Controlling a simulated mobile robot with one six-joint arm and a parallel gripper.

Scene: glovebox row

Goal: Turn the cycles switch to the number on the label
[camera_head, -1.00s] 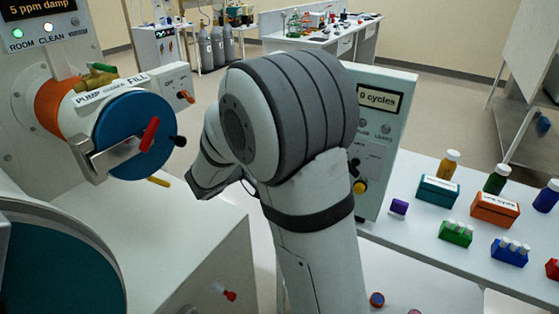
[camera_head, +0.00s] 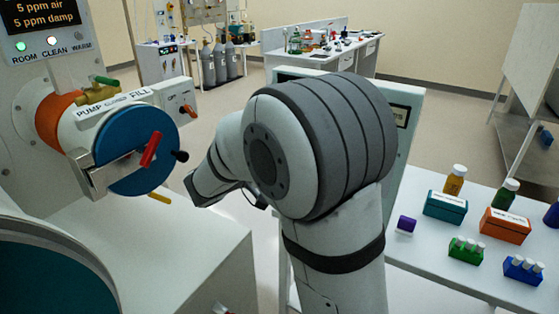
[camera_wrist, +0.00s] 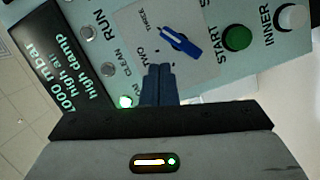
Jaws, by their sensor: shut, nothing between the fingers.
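The blue cycles switch (camera_wrist: 182,42) sits on a light plate on the control panel (camera_wrist: 245,62) in the wrist view, with THREE and TWO printed beside it. In the head view my arm hides the gripper tips and most of the panel (camera_head: 408,150).
A green START button (camera_wrist: 237,38) and a white INNER button (camera_wrist: 292,18) are near the switch. A lit display (camera_wrist: 55,70) is at the left. In the head view, a blue round door (camera_head: 135,150) stands left, and boxes and bottles cover the bench (camera_head: 425,270) at right.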

